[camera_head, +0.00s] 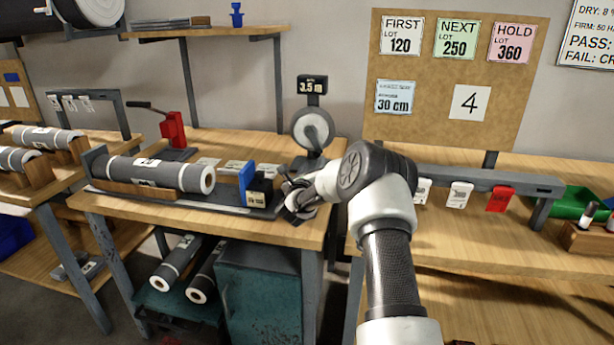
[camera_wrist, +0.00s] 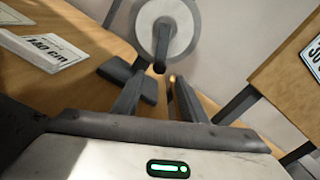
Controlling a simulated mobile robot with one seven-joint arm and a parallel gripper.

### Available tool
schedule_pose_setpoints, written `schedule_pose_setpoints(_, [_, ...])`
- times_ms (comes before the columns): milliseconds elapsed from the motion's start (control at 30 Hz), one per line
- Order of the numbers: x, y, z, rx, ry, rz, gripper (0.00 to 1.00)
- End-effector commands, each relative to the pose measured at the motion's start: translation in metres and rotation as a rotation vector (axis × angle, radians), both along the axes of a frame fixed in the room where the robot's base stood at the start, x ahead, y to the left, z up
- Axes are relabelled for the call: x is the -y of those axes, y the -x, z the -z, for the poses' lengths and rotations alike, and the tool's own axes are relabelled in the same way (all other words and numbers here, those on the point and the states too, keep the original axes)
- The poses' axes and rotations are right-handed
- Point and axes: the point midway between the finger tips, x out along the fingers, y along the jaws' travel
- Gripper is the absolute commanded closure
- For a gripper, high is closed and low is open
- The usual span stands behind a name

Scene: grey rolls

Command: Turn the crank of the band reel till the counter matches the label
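The band reel (camera_head: 312,133) stands at the right end of the left bench, a pale disc on a grey stand. Its counter (camera_head: 312,85) above reads 3.5 m. In the wrist view the disc (camera_wrist: 183,22) is at the top, with a dark round crank knob (camera_wrist: 159,67) at its lower edge. My gripper (camera_head: 290,200) is in front of the reel, low over the bench's right end. In the wrist view its fingers (camera_wrist: 158,88) are apart, with the knob just beyond the gap; no contact shows. A white label card (camera_wrist: 42,47) lies to the left, its number blurred.
A grey roll (camera_head: 160,174) lies in a cradle left of my gripper, beside a blue-and-black device (camera_head: 257,188). A red clamp-like tool (camera_head: 174,130) stands behind. A board (camera_head: 455,75) with lot cards hangs at the back. A rail (camera_head: 480,180) stands on the right bench.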

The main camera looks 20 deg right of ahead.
Motion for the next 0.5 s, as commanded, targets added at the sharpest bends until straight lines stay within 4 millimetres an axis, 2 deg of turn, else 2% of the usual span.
schedule_pose_setpoints(100, [-0.018,0.025,-0.002,-0.003,-0.001,-0.003,0.61])
schedule_pose_setpoints(300, [-0.04,0.057,-0.002,-0.001,0.001,-0.002,0.61])
schedule_pose_setpoints(500, [-0.051,0.074,-0.001,0.002,0.0,-0.001,0.61])
